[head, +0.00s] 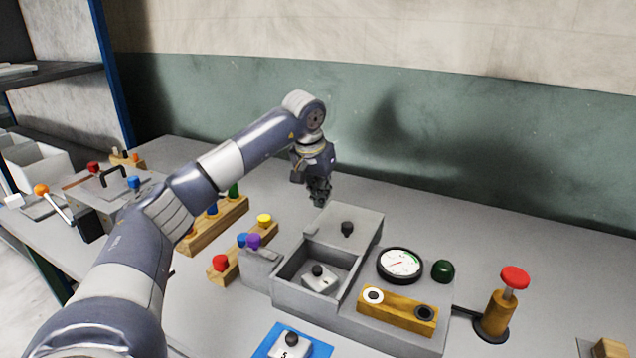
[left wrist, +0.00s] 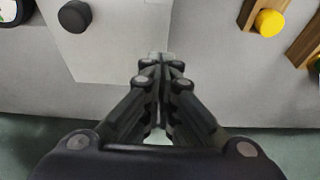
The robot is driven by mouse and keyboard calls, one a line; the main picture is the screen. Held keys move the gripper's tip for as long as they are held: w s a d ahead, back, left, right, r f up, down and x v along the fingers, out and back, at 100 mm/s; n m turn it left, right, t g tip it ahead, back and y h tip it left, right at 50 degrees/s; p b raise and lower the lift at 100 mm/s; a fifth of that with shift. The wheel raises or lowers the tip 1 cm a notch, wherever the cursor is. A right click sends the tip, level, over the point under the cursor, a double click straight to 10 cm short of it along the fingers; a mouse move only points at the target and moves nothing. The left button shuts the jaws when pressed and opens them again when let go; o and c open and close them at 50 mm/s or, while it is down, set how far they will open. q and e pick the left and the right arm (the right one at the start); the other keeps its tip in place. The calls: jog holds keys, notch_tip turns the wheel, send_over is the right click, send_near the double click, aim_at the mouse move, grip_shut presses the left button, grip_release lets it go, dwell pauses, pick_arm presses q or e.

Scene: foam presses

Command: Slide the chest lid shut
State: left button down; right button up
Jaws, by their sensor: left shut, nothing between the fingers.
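The grey chest (head: 284,294) stands on the bench and is open at the front. Its grey lid (head: 335,216) covers the back part and carries a black knob (head: 347,228). A light grey block with a black knob (head: 319,280) sits inside the open compartment. My left gripper (head: 320,199) is shut and empty, pointing down behind the lid's back edge, apart from the knob. In the left wrist view the shut fingertips (left wrist: 160,62) are near the lid edge (left wrist: 118,38), with the lid knob (left wrist: 75,16) at upper left. Whether they touch the lid I cannot tell. My right gripper is not in view.
A gauge (head: 400,264), green dome (head: 443,270) and wooden block with two rings (head: 397,309) are right of the chest. A red-topped plunger (head: 514,278) stands further right. Wooden racks with coloured pegs (head: 243,252) are at left. The bench behind the chest is clear.

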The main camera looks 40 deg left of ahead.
aim_at(318, 221)
pick_arm(q)
jog(key=x, duration=0.3)
jog(key=shift+s+f, duration=0.1)
jog(key=shift+f, duration=0.05)
jog(key=s, duration=0.2)
jog(key=shift+s+d+p, duration=0.3)
jog(key=shift+s+p, duration=0.05)
jog(key=shift+s, duration=0.05)
jog(key=shift+s+d, duration=0.2)
jog(key=shift+s, duration=0.25)
